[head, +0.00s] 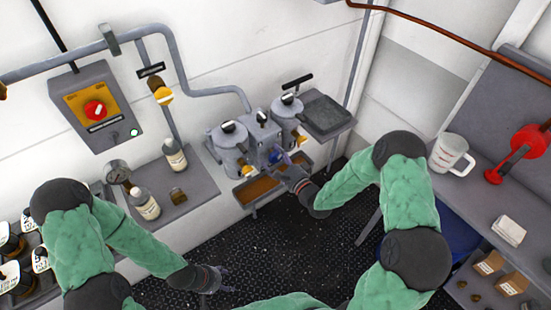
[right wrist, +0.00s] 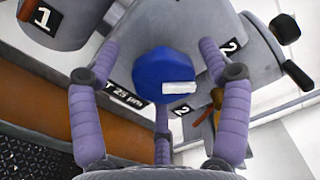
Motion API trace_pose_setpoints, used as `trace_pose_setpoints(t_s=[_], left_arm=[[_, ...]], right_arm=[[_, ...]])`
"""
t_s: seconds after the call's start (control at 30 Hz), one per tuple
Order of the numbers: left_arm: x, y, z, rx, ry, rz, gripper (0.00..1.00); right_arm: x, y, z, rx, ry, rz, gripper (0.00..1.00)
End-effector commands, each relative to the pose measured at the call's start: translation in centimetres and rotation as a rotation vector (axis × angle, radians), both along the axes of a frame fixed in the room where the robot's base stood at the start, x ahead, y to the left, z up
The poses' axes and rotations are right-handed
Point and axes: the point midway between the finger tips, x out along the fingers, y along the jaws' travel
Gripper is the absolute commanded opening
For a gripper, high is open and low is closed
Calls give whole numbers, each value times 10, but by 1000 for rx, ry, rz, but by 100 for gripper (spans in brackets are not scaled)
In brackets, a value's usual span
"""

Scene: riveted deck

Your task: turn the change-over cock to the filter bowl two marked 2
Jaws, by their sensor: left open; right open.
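The change-over cock (right wrist: 163,73) has a blue round knob with a white bar on its lower right part, lying nearly level in the right wrist view. A plate marked 1 (right wrist: 42,17) is at the upper left; a plate marked 2 (right wrist: 231,46) is on the grey body at the right, another 2 just below the knob. My right gripper (right wrist: 162,90) is open, its fingers spread around the knob; contact is unclear. In the head view, my right gripper (head: 288,172) reaches the twin filter bowls (head: 230,148). My left gripper (head: 222,280) is open and empty over the deck.
Orange-brown trays (head: 258,191) lie under the filters. A grey shelf (head: 325,117) stands behind right. A bench at left holds bottles (head: 145,204); the right bench holds a white jug (head: 449,154) and a red funnel-like thing (head: 520,150). The dark floor (head: 262,245) is clear.

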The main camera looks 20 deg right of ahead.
Motion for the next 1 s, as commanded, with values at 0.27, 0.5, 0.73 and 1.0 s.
trace_pose_setpoints(t_s=[0.27, 0.5, 0.73, 1.0], left_arm=[[0, 0, 0, 0, 0, 0, 60], [0, 0, 0, 0, 0, 0, 60], [0, 0, 0, 0, 0, 0, 60], [0, 0, 0, 0, 0, 0, 60]], right_arm=[[-34, -14, 0, 1, 3, -5, 77], [-79, -30, -1, 2, 5, -3, 77], [-106, -38, -1, 1, 3, 1, 77], [-113, -39, -1, 1, 3, 4, 77]])
